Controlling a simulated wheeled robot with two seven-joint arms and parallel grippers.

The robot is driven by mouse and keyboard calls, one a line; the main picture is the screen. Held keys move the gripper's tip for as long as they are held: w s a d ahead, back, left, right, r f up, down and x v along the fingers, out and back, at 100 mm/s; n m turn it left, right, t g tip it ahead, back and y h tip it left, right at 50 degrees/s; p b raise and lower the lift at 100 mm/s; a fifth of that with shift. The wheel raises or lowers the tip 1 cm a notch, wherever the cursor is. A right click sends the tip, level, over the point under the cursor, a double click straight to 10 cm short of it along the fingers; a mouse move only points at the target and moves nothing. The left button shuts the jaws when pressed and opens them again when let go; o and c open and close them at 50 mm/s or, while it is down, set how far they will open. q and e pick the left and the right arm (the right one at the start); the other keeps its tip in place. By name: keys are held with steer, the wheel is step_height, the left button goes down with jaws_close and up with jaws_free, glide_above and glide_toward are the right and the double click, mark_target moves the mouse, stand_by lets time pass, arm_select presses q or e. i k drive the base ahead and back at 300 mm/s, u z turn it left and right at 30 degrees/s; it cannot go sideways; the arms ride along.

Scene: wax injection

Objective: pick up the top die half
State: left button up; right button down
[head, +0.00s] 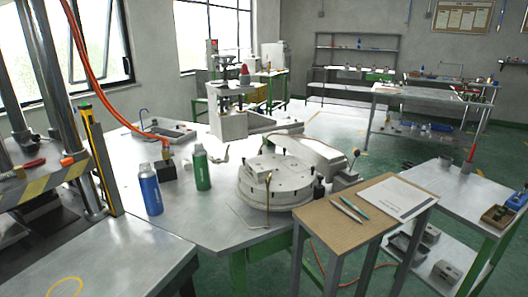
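Neither of my grippers shows in the head view. I cannot say for sure which thing is the top die half. A round, pale grey fixture (276,184) with small holes and posts on its top sits on the metal worktable (218,228) in the middle. Small grey metal blocks lie on the lower shelf of the cart at the right, one nearer (445,271) and one farther (430,234); they are too small to make out well.
A blue bottle (150,189) and a green bottle (201,167) stand on the worktable's left side. A small stand (336,223) with a paper and pens is at front right. A wax press (228,118) stands behind. A red hose (91,75) hangs at upper left.

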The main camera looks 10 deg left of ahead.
mark_target(256, 166)
steer(key=i, duration=1.3)
steer(key=z, duration=0.2)
